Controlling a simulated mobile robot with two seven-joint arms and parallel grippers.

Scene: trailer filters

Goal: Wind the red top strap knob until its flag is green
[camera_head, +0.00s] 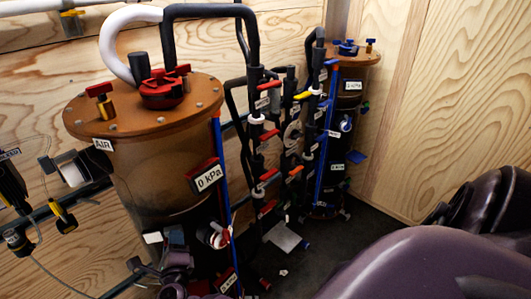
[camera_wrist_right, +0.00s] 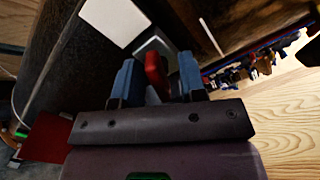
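In the right wrist view, my right gripper (camera_wrist_right: 158,76) has its two blue fingertips on either side of a narrow red knob (camera_wrist_right: 154,70). A small gap shows beside the knob, and the fingers look apart from it. A white plate (camera_wrist_right: 116,20) stands just beyond the fingers. In the head view the large filter (camera_head: 160,180), brown and see-through, stands at the left. Purple parts low in front of it look like mine, but fingertips cannot be made out there. I cannot tell which piece is the knob's flag or its colour. My left gripper is not seen.
Red knobs (camera_head: 163,88) and a black hose crown the filter's lid. A 0 kPa gauge (camera_head: 208,176) juts from its side. Valve pipes (camera_head: 265,150) and a second filter (camera_head: 345,120) stand to the right. Plywood walls (camera_head: 450,100) close the corner.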

